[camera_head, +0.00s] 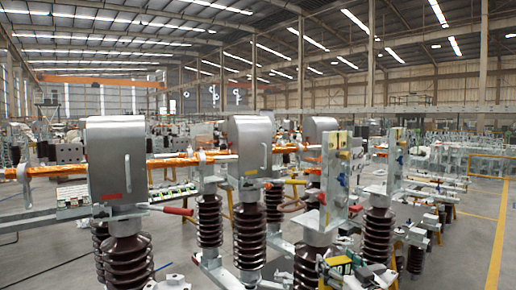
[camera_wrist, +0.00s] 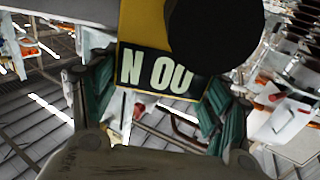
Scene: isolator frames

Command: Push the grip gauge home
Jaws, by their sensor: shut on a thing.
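A dark round part (camera_wrist: 213,35) covers the upper right of the gauge in the wrist view. In the head view, a small dark and yellow block (camera_head: 338,264) low right of centre looks like the gauge, but my gripper is hard to make out there. The wrist view does not show whether the gauge touches a contact.
Isolator frames carry brown ribbed insulators (camera_head: 249,232) and grey metal housings (camera_head: 114,160). An upright metal plate (camera_head: 335,175) stands on the frame near the small block. Red-handled parts (camera_head: 178,210) jut out nearby. Open floor (camera_head: 480,235) lies at the right.

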